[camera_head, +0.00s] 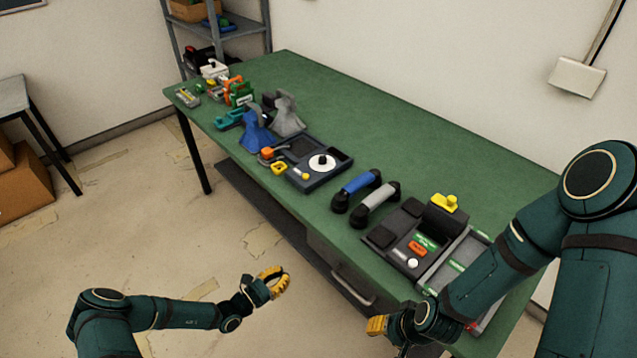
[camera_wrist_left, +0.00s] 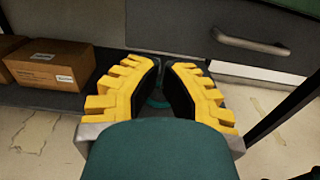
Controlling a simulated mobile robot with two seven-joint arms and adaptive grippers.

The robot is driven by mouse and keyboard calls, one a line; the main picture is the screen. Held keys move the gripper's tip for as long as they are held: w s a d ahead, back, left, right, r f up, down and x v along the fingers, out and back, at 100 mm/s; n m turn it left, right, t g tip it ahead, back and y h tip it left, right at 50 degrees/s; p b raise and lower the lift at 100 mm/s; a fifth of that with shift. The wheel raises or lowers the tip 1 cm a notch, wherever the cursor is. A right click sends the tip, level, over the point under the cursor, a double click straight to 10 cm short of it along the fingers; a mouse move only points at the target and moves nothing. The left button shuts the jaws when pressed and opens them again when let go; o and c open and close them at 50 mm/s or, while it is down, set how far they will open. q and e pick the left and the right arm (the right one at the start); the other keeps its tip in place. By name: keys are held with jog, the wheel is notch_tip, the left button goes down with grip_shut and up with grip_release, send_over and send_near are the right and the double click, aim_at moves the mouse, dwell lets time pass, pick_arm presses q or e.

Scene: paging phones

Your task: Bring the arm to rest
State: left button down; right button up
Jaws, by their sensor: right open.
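My left gripper (camera_head: 284,277) hangs in the air over the floor, in front of the green table (camera_head: 420,130). Its yellow, black-padded fingers (camera_wrist_left: 162,75) curve towards each other in the left wrist view, with a narrow gap and nothing held between them.
Two handsets, blue (camera_head: 357,184) and grey (camera_head: 375,205), lie near a dark phone base (camera_head: 401,232). A tray with a white dial (camera_head: 322,163) and blue and grey cones (camera_head: 256,132) stand farther back. A drawer handle (camera_head: 352,288) juts from the front.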

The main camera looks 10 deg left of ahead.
pick_arm(q)
jog(key=s+d+r+m+g, duration=0.2)
jog(key=s+d+m+g, duration=1)
jog(key=s+m+g, duration=0.25)
notch_tip(320, 180, up, 10)
jog(key=s+a+m+t+y, duration=0.2)
jog(key=m+y, duration=0.5)
jog(key=m, duration=0.5)
jog(key=shift+s+a+y, duration=0.2)
jog(key=shift+a+y, duration=0.05)
jog(key=shift+y, duration=0.05)
jog(key=shift+f+t, duration=0.15)
jog(key=shift+t, duration=0.1)
